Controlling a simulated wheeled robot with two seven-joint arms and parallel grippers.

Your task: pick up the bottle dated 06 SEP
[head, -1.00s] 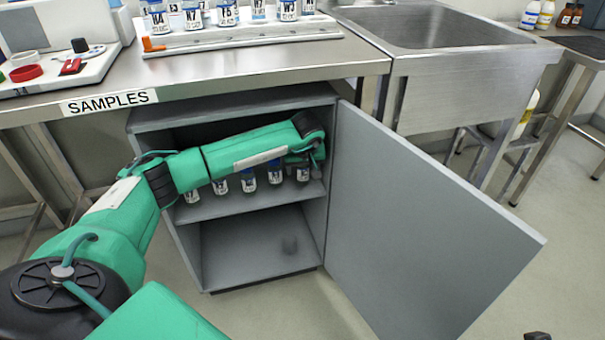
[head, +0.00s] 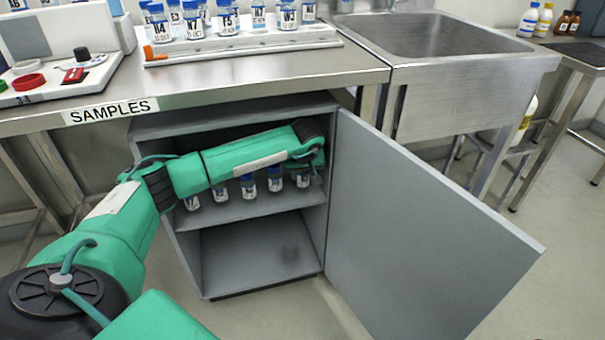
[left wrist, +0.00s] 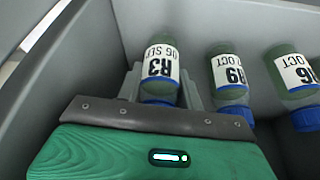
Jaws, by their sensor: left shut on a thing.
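The bottle dated 06 SEP, marked R3 (left wrist: 160,68), is clear with a blue cap and shows upside down in the left wrist view. It stands at the right end of the row on the cabinet's upper shelf (head: 240,210), near the side wall; in the head view it shows partly below my wrist (head: 303,180). My left gripper (left wrist: 160,88) has a finger on each side of it, near the cap, and is shut on it. In the head view the left gripper (head: 308,163) is mostly hidden by my wrist. My right gripper is out of view.
Bottle R9 (left wrist: 229,72) stands close beside R3, with another OCT bottle (left wrist: 293,72) beyond. The open cabinet door (head: 420,220) stands to the right. The SAMPLES bench (head: 260,75) overhangs the cabinet and bears more bottles. The lower compartment (head: 255,255) looks empty.

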